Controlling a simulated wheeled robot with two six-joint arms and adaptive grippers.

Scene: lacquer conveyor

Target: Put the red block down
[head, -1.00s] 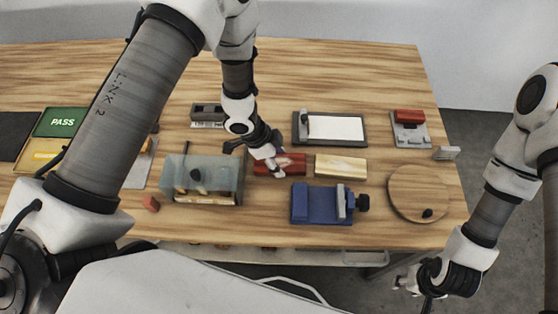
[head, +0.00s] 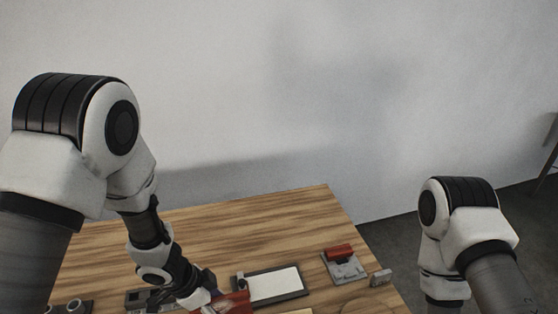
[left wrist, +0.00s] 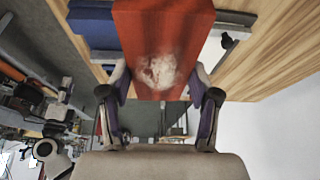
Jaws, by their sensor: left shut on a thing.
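The red block (head: 236,303) shows at the bottom edge of the head view, partly cut off by the frame. My left gripper (head: 212,301) is at it, coming from the upper left. In the left wrist view the red block (left wrist: 160,35) fills the upper middle and has a pale worn patch on its face. The fingers of my left gripper (left wrist: 160,82) stand on either side of it, shut on it. I cannot tell how far the block is from the tabletop. My right arm shows at the right of the head view, but its gripper is out of frame.
A black-framed white board (head: 275,285) lies right of the block. A grey fixture (head: 350,270) with another red piece (head: 340,251) stands farther right, beside a small grey block (head: 381,277). A blue vise (left wrist: 92,25) shows in the left wrist view. The table's back (head: 250,215) is bare.

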